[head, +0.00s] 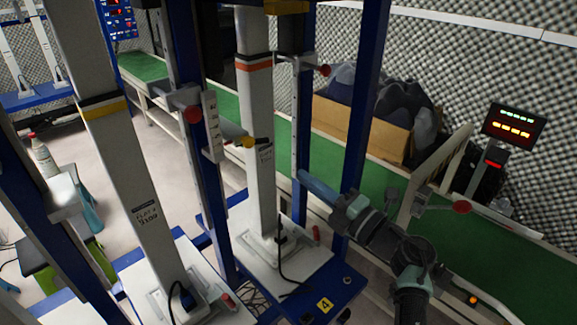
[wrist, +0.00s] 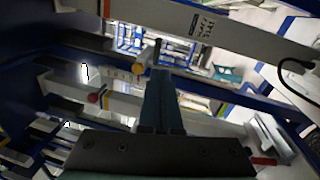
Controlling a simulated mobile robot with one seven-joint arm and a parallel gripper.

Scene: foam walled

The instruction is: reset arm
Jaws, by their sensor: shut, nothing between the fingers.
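My arm reaches in from the lower right of the head view. My gripper (head: 304,178) points up and left, close to the tall grey column (head: 258,130) and the blue upright (head: 363,95). Its teal fingers are together with nothing between them. In the wrist view, my gripper (wrist: 158,78) stands up from the dark palm at the bottom middle, also shut and empty. I cannot tell whether it touches the frame nearby.
A red-tipped lever (head: 461,207) stands right of my arm. A green conveyor (head: 520,265) runs behind it. A cardboard box (head: 360,129) of dark items and a lit display (head: 514,128) are beyond. Another grey column (head: 130,170) stands left. Pale floor (head: 135,210) shows between stands.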

